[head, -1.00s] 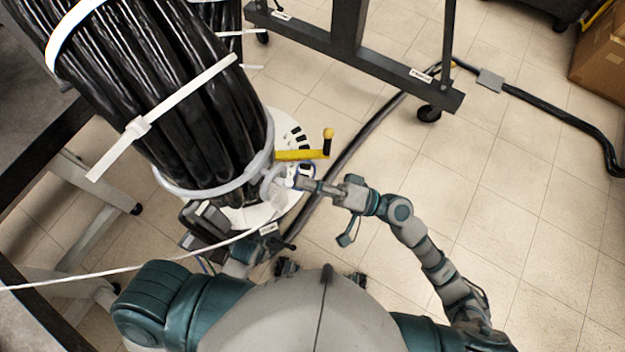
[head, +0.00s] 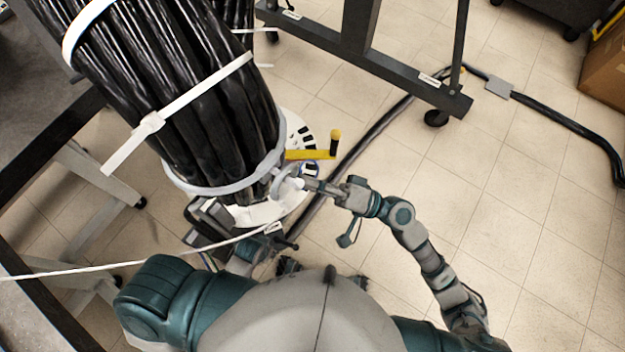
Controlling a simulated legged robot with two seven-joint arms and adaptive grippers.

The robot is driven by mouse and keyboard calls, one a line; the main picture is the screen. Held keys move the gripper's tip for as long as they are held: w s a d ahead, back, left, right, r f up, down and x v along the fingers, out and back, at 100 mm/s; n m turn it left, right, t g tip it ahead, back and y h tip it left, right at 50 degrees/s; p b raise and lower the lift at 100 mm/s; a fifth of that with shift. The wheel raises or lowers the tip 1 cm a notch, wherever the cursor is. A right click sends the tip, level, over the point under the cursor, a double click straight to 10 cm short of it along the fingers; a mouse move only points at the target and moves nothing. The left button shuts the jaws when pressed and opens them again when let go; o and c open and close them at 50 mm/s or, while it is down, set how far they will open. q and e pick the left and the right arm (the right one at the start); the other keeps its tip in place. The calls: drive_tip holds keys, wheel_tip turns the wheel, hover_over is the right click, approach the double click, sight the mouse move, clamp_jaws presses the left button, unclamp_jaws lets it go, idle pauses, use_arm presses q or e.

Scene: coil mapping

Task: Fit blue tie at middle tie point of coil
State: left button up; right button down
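The coil (head: 205,100) is a thick bundle of black cable standing at the upper left, with white bands around it. A white tie (head: 180,108) crosses its middle, its loose tail pointing down left. Another pale band (head: 225,188) circles its lower end. My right gripper (head: 300,184) is at the lower right edge of the coil, beside this band. Its fingers are small and overlap pale parts, so its opening and any hold are unclear. A small bluish curved piece (head: 313,168) shows near its tips; I cannot tell if it is the blue tie. My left gripper cannot be made out below the coil.
A yellow crank handle (head: 311,155) sticks out right of the coil's white disc (head: 297,130). A dark wheeled frame (head: 400,80) stands behind. A thin white line (head: 130,269) crosses at lower left. A black cable (head: 560,120) lies on the floor. Open floor is at right.

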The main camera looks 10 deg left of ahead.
use_arm(q)
drive_tip(key=shift+w+d+r+p, duration=0.2)
drive_tip(key=shift+r+p, duration=0.2)
drive_tip(key=shift+r, duration=0.15)
drive_tip(key=shift+w+d+r+p, duration=0.1)
drive_tip(key=shift+d+r+p, duration=0.05)
drive_tip(key=shift+r+p, duration=0.3)
use_arm(e)
drive_tip(key=x, duration=0.3)
drive_tip(key=shift+r, duration=0.2)
drive_tip(key=shift+d, duration=0.15)
use_arm(q)
drive_tip(key=shift+s+f+b, duration=0.1)
drive_tip(key=shift+f+b, duration=0.05)
drive_tip(key=shift+b, duration=0.15)
use_arm(e)
drive_tip(key=shift+f, duration=0.15)
use_arm(q)
drive_tip(key=shift+a+f, duration=0.1)
drive_tip(key=shift+f, duration=0.15)
use_arm(e)
drive_tip(key=shift+a+f, duration=0.15)
drive_tip(key=shift+a, duration=0.15)
drive_tip(key=shift+f, duration=0.1)
